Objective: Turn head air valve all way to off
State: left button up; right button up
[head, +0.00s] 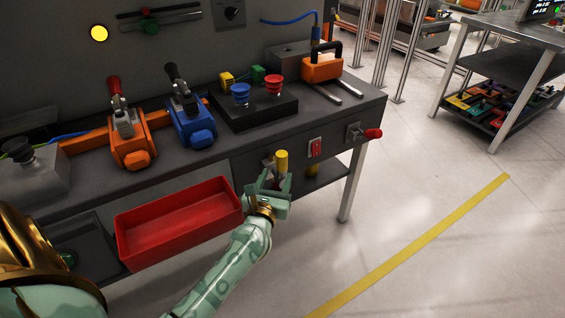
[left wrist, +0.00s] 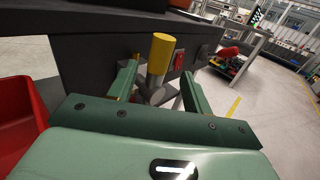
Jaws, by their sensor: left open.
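A valve with a yellow cylindrical handle (head: 282,161) sits on the front face of the dark workbench. No label is readable, so I cannot tell for sure that it is the head air valve. My left gripper (head: 274,181) is open at this handle. In the left wrist view the yellow handle (left wrist: 161,50) stands upright between the two spread fingers, with a grey metal stem below it. I see gaps on both sides, and contact cannot be told. The fingers and palm hide part of the valve's base. My right gripper is not in view.
A red switch (head: 315,147) and a red-handled lever (head: 371,133) are on the bench front to the right. A red bin (head: 180,225) hangs left of my gripper. Orange (head: 133,150) and blue (head: 193,128) units stand on top. The floor to the right is clear.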

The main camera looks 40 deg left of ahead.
aim_at(280, 166)
pick_arm(q)
jog(key=b+x, duration=0.1)
jog(key=x, duration=0.6)
grip_shut()
